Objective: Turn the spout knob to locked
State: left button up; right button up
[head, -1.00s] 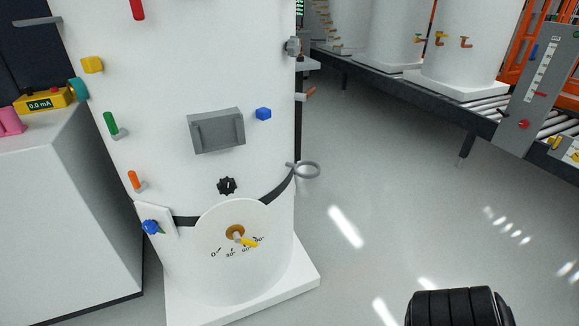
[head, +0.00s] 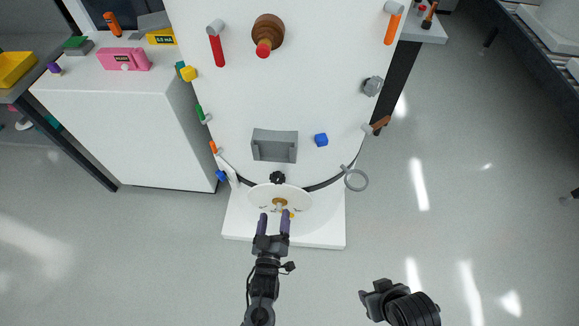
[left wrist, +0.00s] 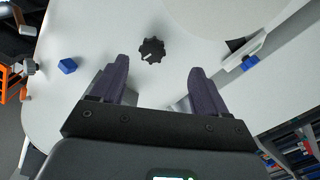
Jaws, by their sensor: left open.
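The white tank (head: 330,60) carries a black lobed knob (head: 277,178) just above a white dial plate (head: 300,204). The plate has an orange-brown hub (head: 280,202) with a yellow pointer, partly hidden by my left gripper; its setting cannot be read. No label shows which part is the spout knob. My left gripper (head: 274,222) is open and empty, in front of the plate in the head view. In the left wrist view the black knob (left wrist: 151,50) appears between and beyond the open fingers (left wrist: 160,64), apart from them.
A grey ring (head: 356,180) sticks out at right and a blue knob (head: 221,176) at left. A white cabinet (head: 130,130) stands left. The floor in front is clear.

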aim_at(277, 181)
pick_arm(q)
jog(key=w, duration=0.3)
jog(key=w+d+r+b, duration=0.1)
jog(key=w, duration=0.3)
jog(key=w+r+b, duration=0.1)
jog(key=w, duration=0.2)
jog(key=shift+w+d, duration=0.3)
jog(key=shift+w, duration=0.1)
jog(key=shift+w+r+b, duration=0.1)
jog(key=shift+w+b, duration=0.2)
jog(key=shift+w, duration=0.05)
pick_arm(e)
jog(key=shift+f, duration=0.95)
pick_arm(q)
jog(key=c, duration=1)
jog(key=shift+c, duration=0.2)
pick_arm(e)
jog(key=shift+a, duration=0.1)
